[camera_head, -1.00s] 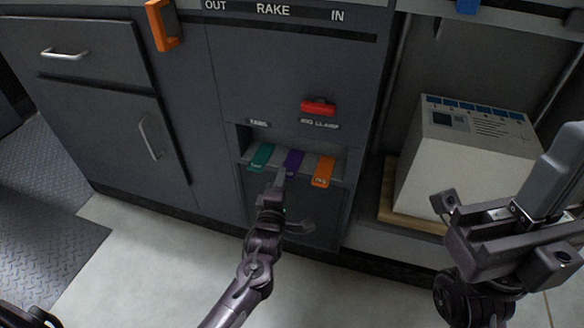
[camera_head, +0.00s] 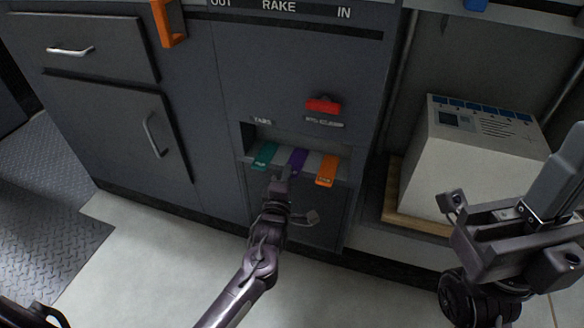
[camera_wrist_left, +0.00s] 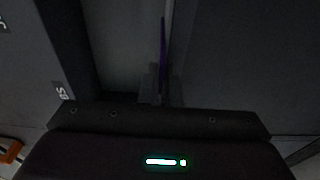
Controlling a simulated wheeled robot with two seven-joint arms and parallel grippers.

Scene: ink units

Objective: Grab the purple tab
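The purple tab (camera_head: 298,160) hangs in a recess of the dark cabinet front, between a green tab (camera_head: 265,155) and an orange tab (camera_head: 327,170). My left gripper (camera_head: 282,178) is at the lower end of the purple tab. In the left wrist view the purple tab (camera_wrist_left: 162,42) shows as a thin edge-on strip just beyond the fingers (camera_wrist_left: 156,85), which look close together. Darkness hides whether they touch or grip it. My right gripper (camera_head: 557,172) is at the right, away from the tabs, with its fingers seemingly together and empty.
A red handle (camera_head: 323,105) sits above the recess. An orange handle (camera_head: 166,24) is at upper left. A white box (camera_head: 468,165) stands on a wooden base (camera_head: 400,212) in the open bay at right. The pale floor (camera_head: 150,260) in front is clear.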

